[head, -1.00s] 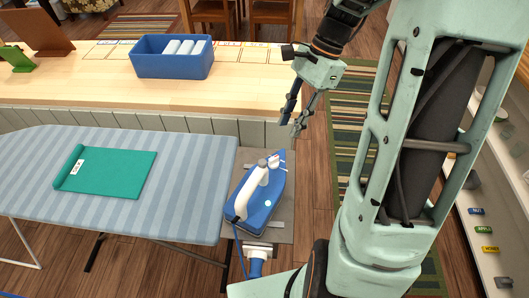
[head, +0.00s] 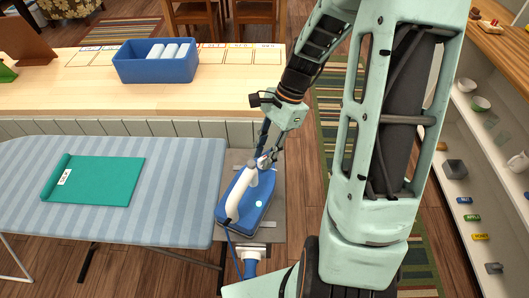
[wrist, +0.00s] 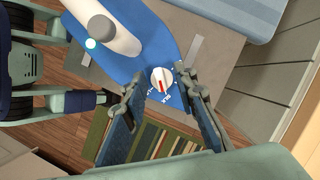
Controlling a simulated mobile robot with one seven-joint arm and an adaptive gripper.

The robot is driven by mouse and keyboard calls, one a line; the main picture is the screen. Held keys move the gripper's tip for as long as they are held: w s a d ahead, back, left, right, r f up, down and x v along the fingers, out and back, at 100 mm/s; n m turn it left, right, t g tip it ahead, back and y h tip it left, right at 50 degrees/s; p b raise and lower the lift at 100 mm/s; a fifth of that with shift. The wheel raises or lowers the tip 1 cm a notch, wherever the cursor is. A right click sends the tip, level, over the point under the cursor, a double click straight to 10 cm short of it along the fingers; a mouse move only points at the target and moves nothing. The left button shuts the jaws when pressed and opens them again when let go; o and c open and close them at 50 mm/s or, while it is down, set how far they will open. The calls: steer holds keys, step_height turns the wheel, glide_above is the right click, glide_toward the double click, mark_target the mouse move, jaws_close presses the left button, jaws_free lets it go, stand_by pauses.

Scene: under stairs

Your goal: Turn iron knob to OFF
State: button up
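The blue iron (head: 262,215) with a white handle (head: 236,200) rests on a grey stand beside the ironing board, its pointed end away from me. In the wrist view, the white iron knob (wrist: 162,80) with a red mark sits on the blue body (wrist: 150,45), with small white lettering around it. The lettering is too small to read. My gripper (wrist: 160,75) is open, with one finger on each side of the knob; I cannot tell whether they touch it. In the head view, my gripper (head: 267,158) is over the iron's front and hides the knob.
The ironing board (head: 180,170) with a folded green cloth (head: 95,180) is at left. A wooden counter (head: 60,105) with a blue bin (head: 150,72) lies behind. White shelves (head: 445,150) with small items stand at right. The iron's cord runs toward me.

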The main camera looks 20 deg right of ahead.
jaws_close()
steer(key=shift+n, duration=0.4)
steer(key=n+g, duration=0.1)
steer(key=n, duration=0.1)
steer(key=n+g+h+p, duration=0.1)
steer(key=n, duration=0.2)
steer(key=shift+w+a, duration=0.15)
steer(key=n+h, duration=0.1)
steer(key=n, duration=0.2)
steer(key=n+h, duration=0.1)
steer(key=n, duration=0.1)
steer(key=shift+a+n+g, duration=0.1)
steer(key=shift+n+g, duration=0.3)
steer(key=n+h, duration=0.1)
steer(key=n, duration=0.2)
steer(key=n+h, duration=0.1)
steer(key=n, duration=0.2)
steer(key=shift+a+h, duration=0.2)
steer(key=shift+h, duration=0.1)
steer(key=n+h, duration=0.1)
steer(key=n, duration=0.2)
steer(key=n+t+h, duration=0.1)
steer(key=n, duration=0.2)
steer(key=shift+a, duration=0.1)
steer(key=shift+n, duration=0.4)
jaws_free()
